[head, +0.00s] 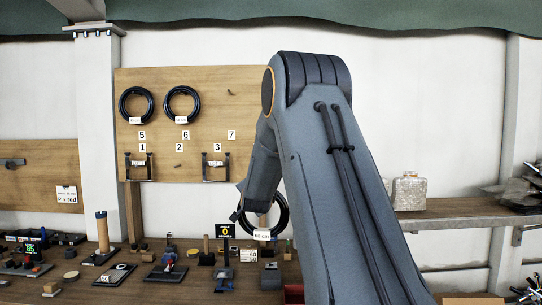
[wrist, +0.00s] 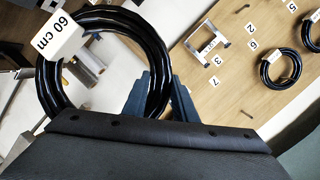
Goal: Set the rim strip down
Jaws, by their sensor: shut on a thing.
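The rim strip is a black coiled loop (head: 284,214) with a white tag, hanging from my gripper (head: 241,208) in front of the workbench in the head view. In the wrist view the coil (wrist: 45,88) fills the upper left, and its tag reads "60 cm". My gripper (wrist: 162,92) is shut on the right side of the coil, which passes between its dark fingers. The coil appears to be in the air. My arm hides part of the bench and board in the head view.
A wooden board (head: 210,100) carries two tagged coils, one (head: 137,105) above number 5 and another (head: 182,105) above number 6. Bare pegs show near 7 and 2; brackets hang by 1 and 3. The bench (head: 85,285) below holds many small tools. A shelf (head: 450,211) is at right.

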